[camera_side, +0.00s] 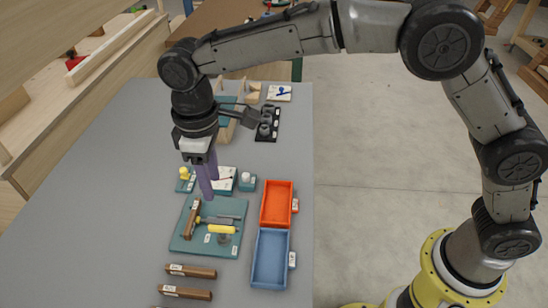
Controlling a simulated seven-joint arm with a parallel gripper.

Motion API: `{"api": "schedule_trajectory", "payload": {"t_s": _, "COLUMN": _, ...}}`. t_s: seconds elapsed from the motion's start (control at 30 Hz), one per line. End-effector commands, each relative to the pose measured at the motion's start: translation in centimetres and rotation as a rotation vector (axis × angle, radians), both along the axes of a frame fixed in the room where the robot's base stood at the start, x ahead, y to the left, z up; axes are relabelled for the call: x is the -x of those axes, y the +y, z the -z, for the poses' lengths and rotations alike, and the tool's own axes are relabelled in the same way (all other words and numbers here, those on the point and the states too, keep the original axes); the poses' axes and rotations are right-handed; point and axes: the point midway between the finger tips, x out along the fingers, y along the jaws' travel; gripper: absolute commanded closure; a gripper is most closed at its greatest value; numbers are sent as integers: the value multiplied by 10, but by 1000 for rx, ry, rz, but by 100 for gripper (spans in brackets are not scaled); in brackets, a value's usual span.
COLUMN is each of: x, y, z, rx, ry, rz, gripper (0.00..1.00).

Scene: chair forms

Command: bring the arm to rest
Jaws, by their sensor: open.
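My gripper (208,182) points down over the left part of the grey table (120,170), with its two purple fingers apart and nothing seen between them. It hangs in front of the small items behind the teal mat (232,247). On the mat lie a brown wooden piece (191,219) and a yellow-handled tool (221,229). The fingertips look to be near the mat's back edge; their height above it is hard to tell.
An orange tray (289,203) and a blue tray (286,260) stand right of the mat. Brown wooden bars (190,271) lie at the front. A black holder (268,123) stands further back. A wooden ledge (70,110) runs along the left. Bare table lies left of the mat.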

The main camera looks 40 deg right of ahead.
Motion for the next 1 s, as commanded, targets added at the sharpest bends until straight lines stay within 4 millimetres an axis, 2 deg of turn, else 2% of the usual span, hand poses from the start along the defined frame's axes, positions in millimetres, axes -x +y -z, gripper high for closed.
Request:
{"api": "schedule_trajectory", "payload": {"t_s": 0.07, "x": -9, "y": -12, "z": -14, "rx": -17, "ry": -22, "rz": 29, "gripper": 55}}
{"api": "schedule_trajectory", "payload": {"t_s": 0.13, "x": -17, "y": -27, "z": -38, "rx": -44, "ry": -60, "rz": 63, "gripper": 55}}
{"api": "schedule_trajectory", "payload": {"t_s": 0.23, "x": -19, "y": -70, "z": -82, "rx": -80, "ry": -117, "rz": 137, "gripper": 55}}
{"api": "schedule_trajectory", "payload": {"t_s": 0.3, "x": -11, "y": -104, "z": -110, "rx": -100, "ry": -157, "rz": 193, "gripper": 55}}
{"api": "schedule_trajectory", "payload": {"t_s": 0.37, "x": -1, "y": -132, "z": -128, "rx": -115, "ry": -189, "rz": 241, "gripper": 55}}
{"api": "schedule_trajectory", "payload": {"t_s": 0.5, "x": 35, "y": -192, "z": -159, "rx": -143, "ry": -261, "rz": 353, "gripper": 55}}
{"api": "schedule_trajectory", "payload": {"t_s": 0.63, "x": 77, "y": -238, "z": -171, "rx": -163, "ry": -328, "rz": 454, "gripper": 55}}
{"api": "schedule_trajectory", "payload": {"t_s": 0.77, "x": 126, "y": -275, "z": -169, "rx": -178, "ry": -391, "rz": 555, "gripper": 55}}
{"api": "schedule_trajectory", "payload": {"t_s": 0.87, "x": 165, "y": -296, "z": -155, "rx": -186, "ry": -436, "rz": 630, "gripper": 55}}
{"api": "schedule_trajectory", "payload": {"t_s": 1.0, "x": 210, "y": -312, "z": -122, "rx": -192, "ry": -479, "rz": 718, "gripper": 55}}
